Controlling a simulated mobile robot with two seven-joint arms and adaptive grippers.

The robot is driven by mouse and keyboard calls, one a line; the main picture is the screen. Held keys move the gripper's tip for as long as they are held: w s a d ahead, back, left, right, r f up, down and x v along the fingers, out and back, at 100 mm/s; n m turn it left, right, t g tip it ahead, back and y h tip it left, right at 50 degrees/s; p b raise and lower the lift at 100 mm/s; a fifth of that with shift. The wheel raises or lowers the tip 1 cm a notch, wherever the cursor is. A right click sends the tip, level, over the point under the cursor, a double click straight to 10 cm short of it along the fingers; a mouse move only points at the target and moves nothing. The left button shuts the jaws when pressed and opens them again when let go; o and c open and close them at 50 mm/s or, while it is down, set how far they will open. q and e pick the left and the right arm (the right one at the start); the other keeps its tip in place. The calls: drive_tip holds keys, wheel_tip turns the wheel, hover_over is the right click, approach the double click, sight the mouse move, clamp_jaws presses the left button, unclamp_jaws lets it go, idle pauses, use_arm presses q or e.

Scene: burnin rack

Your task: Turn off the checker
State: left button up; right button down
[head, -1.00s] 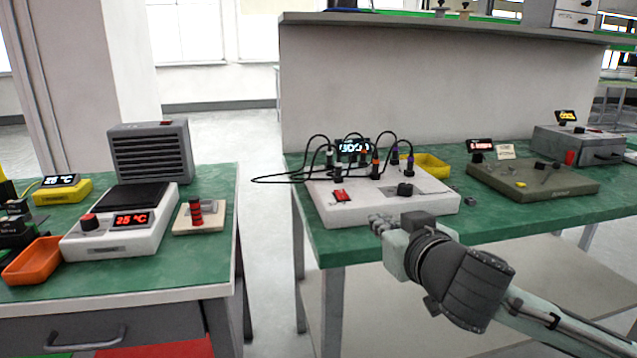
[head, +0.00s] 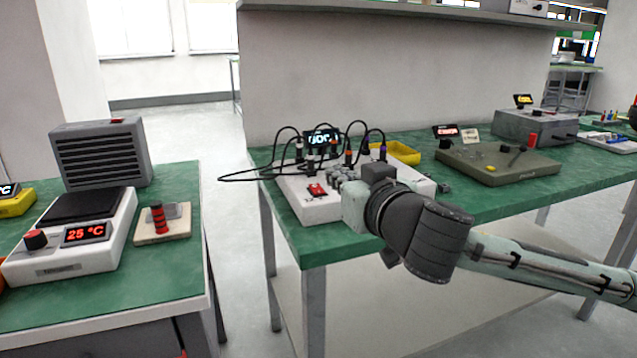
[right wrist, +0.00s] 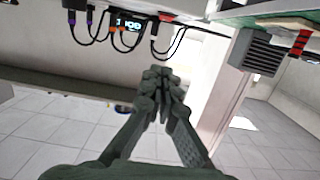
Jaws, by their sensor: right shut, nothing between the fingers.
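A white box (head: 313,210), which I take to be the checker, stands on the right green bench. It has a red switch (head: 317,190) near its front left, a lit display (head: 322,138) at the back and several black cables plugged into its top. My right gripper (head: 345,176) is shut and empty, over the box's front part just right of the red switch. I cannot tell if it touches the box. It hides part of the top, including the knob area. The right wrist view shows the shut fingers (right wrist: 160,76) and the lit display (right wrist: 128,23). My left gripper is not in view.
A yellow tray (head: 405,153) sits behind the box. An olive panel (head: 500,168) and a grey box (head: 536,126) stand to the right. The left bench holds a white heater unit (head: 75,255) reading 25 °C and a red-knobbed block (head: 160,222). A floor gap separates the benches.

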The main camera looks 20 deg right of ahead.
hover_over(318, 192)
drive_tip(key=shift+s+f+p, duration=0.25)
drive_tip(key=shift+f+p, duration=0.05)
drive_tip(key=shift+f, duration=0.35)
wheel_tip(318, 192, down, 3)
drive_tip(key=shift+r, duration=0.15)
drive_tip(key=shift+f, duration=0.55)
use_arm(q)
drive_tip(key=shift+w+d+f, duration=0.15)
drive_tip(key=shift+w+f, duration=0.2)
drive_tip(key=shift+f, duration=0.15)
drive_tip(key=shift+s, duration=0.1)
use_arm(e)
drive_tip(key=p, duration=0.1)
drive_tip(key=g+p, duration=0.1)
drive_tip(key=shift+w+a+f+p, duration=0.1)
drive_tip(key=shift+w+f+p, duration=0.1)
drive_tip(key=shift+f+p, duration=0.1)
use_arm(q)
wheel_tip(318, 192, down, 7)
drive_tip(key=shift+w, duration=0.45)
use_arm(e)
drive_tip(key=shift+r, duration=0.1)
